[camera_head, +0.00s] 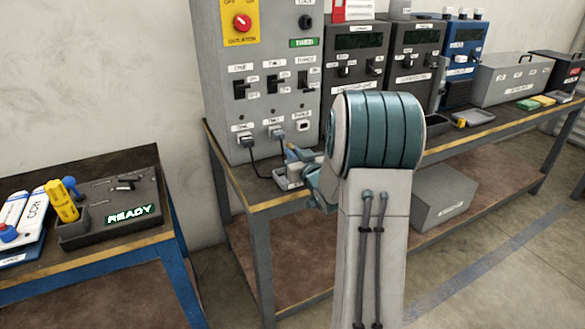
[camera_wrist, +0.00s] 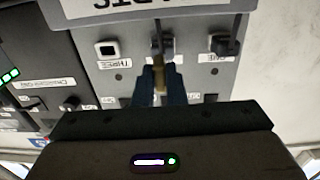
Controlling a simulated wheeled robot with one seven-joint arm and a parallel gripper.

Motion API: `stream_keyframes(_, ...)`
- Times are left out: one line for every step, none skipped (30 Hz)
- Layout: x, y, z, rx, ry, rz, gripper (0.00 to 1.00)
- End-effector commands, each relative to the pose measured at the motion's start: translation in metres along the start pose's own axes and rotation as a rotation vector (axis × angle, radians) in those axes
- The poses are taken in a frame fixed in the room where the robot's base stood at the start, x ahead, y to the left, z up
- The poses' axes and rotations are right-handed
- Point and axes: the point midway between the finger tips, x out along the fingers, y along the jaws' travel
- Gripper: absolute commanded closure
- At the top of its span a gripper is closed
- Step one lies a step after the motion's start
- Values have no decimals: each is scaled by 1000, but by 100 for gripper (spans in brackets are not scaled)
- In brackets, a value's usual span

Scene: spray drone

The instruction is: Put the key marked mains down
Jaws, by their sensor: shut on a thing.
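My gripper (camera_wrist: 160,82) is shut on a small brass-coloured piece (camera_wrist: 160,78), which looks to be the key; no mark on it can be read. In the head view my gripper (camera_head: 296,157) is partly hidden behind my arm, low in front of the grey cabinet (camera_head: 222,85).
A small labelled tray (camera_head: 284,181) lies on the bench edge by my gripper. Dark control boxes (camera_head: 357,55) stand to the right. A blue-legged table holds a READY box (camera_head: 98,218).

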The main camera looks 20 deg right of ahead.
Motion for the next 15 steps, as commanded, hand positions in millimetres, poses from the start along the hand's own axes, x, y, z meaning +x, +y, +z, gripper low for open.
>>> stream_keyframes(1,-2,2,1,0,0,100)
stream_keyframes(1,-2,4,1,0,0,100)
stream_keyframes(2,-2,7,1,-2,1,100)
stream_keyframes(2,-2,11,1,-3,1,100)
stream_keyframes(2,-2,15,1,-3,0,100)
stream_keyframes(1,-2,21,1,-3,0,100)
stream_keyframes(1,-2,26,2,-4,0,100)
stream_keyframes(1,-2,32,2,-5,0,100)
stream_keyframes(1,-2,37,1,-3,-1,100)
stream_keyframes(1,-2,40,0,-2,-1,100)
stream_keyframes(1,-2,42,0,-2,0,100)
stream_keyframes(1,-2,42,0,-1,0,100)
stream_keyframes(1,-2,42,-1,-1,0,100)
stream_keyframes(1,-2,42,-1,0,0,100)
stream_keyframes(1,-2,41,-1,0,0,100)
